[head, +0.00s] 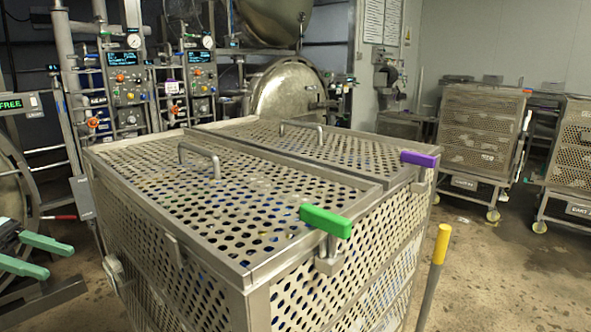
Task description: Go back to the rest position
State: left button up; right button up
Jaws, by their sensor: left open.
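My left gripper (60,262) is at the lower left edge of the head view. Its two pale green fingers are spread apart with nothing between them. It is to the left of the large perforated metal basket (262,293) and apart from it in the picture. The basket has two perforated lids, both lying flat. A green handle (326,221) and a purple handle (420,159) are on the right side of its top. My right gripper is not in view.
A yellow-topped post (442,244) stands right of the basket. Control panels (128,88) and a round metal vessel door (287,93) are behind. Wheeled basket carts (480,130) stand at the right. The floor at lower right is clear. A red-handled lever (60,217) is near my left gripper.

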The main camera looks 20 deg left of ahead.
pick_arm(q)
jog(key=s+d+f+n+t+h, duration=0.1)
jog(key=s+f+n+t, duration=0.35)
jog(key=f, duration=0.55)
jog(key=s+d+f+n+t+h, duration=0.1)
jog(key=s+f+n+t+h, duration=0.1)
jog(key=s+f+n+t, duration=0.5)
jog(key=w+d+f+n+t+y, duration=0.3)
jog(key=w+f+n+y, duration=0.6)
jog(key=w+n, duration=0.45)
jog(key=w+d+f+n+g+y, duration=0.2)
jog(key=w+d+f+n+y, duration=0.25)
jog(key=f+n, duration=0.45)
jog(key=s+d+f+n+g+y, duration=0.3)
jog(key=s+d+f+n+g, duration=0.55)
jog(key=d+f+n, duration=0.35)
jog(key=d+r+n+t, duration=0.1)
jog(key=d+n, duration=0.3)
jog(key=d, duration=0.8)
jog(key=shift+s+d+h, duration=0.25)
jog(key=shift+d+h, duration=0.1)
jog(key=shift+r, duration=0.1)
